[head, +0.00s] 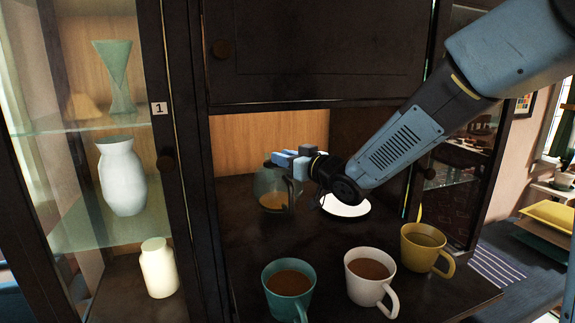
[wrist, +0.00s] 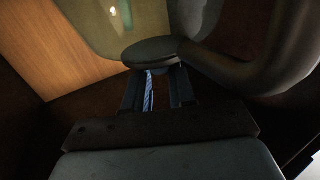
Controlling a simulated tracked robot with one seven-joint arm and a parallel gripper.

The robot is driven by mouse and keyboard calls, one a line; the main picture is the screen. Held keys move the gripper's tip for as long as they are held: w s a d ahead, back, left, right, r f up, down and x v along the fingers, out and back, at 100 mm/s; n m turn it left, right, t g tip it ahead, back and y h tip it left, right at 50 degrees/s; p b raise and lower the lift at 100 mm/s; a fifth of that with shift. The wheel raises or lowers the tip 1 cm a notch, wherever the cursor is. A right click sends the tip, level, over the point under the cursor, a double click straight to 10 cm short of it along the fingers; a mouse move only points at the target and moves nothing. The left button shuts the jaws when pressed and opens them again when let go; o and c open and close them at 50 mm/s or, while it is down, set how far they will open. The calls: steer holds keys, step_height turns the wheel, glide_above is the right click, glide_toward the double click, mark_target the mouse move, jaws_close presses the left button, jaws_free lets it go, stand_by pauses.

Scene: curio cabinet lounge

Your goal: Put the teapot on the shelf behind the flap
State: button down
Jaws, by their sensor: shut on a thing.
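The teapot (head: 272,192) is clear glass with amber liquid low inside. In the head view it is in the open compartment behind the lowered flap (head: 330,292), at the left. My gripper (head: 290,158) reaches in from the right and is shut on the teapot's top. The wrist view shows its glass body (wrist: 100,22), a dark round knob at the fingers (wrist: 157,90), and a thick curved dark part at right. The teapot looks upright. Whether its base touches the shelf (head: 238,200) cannot be told.
A teal mug (head: 287,290), a white mug (head: 368,278) and a yellow mug (head: 424,248) stand on the flap. A white round dish (head: 345,207) lies below my wrist. A glass-shelved cabinet with vases (head: 122,178) is at left. A dark panel (head: 330,50) closes the space above.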

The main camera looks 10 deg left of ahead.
steer(key=shift+f, duration=0.6)
steer(key=shift+a+f, duration=0.15)
steer(key=shift+a, duration=0.15)
steer(key=shift+w+d, duration=0.2)
steer(key=shift+d, duration=0.05)
steer(key=shift+f, duration=0.15)
steer(key=c, duration=0.9)
jaws_free()
steer(key=shift+c, duration=0.2)
